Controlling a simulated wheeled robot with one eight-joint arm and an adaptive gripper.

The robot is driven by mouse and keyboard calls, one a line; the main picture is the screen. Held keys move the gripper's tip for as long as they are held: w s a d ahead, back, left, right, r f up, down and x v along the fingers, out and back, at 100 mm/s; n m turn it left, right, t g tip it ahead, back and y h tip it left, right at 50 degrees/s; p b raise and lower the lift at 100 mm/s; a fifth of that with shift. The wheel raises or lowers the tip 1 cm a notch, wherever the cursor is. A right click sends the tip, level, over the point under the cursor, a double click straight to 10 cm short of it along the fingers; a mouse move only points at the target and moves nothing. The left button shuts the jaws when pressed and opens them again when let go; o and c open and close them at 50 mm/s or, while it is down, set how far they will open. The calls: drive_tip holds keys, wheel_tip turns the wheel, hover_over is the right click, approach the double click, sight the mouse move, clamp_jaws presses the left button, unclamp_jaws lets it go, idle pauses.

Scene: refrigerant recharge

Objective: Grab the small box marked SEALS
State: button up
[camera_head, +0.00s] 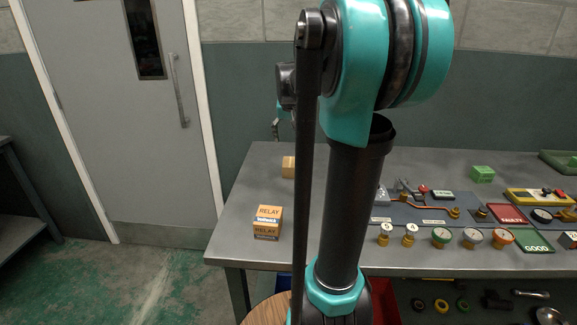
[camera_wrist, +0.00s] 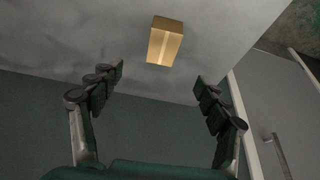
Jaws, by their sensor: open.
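No SEALS marking is readable in either view. A small plain tan box (camera_head: 289,166) stands toward the back left of the bench, partly hidden behind my arm. The wrist view shows a tan box with a paler tape stripe (camera_wrist: 165,40), apparently the same one; no lettering shows on it. My gripper (camera_wrist: 158,76) is open and empty, its fingers spread wide. The box lies beyond the fingertips, roughly centred between them and not touched. In the head view my gripper is mostly hidden behind my arm.
An orange box marked RELAY (camera_head: 267,222) stands near the bench's front left. Gauges (camera_head: 441,237), fittings and a red FAULT tray (camera_head: 507,214) fill the right side. The grey bench top (camera_head: 240,215) is clear at left.

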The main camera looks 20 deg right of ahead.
sight(290, 162)
drive_tip(key=x, duration=1)
drive_tip(key=shift+f, duration=0.1)
drive_tip(key=shift+a+x, duration=0.1)
drive_tip(key=shift+x, duration=1.2)
drive_tip(key=shift+a+x, duration=0.15)
drive_tip(key=shift+x, duration=1.15)
drive_tip(key=shift+w, duration=0.15)
drive_tip(key=c, duration=1.3)
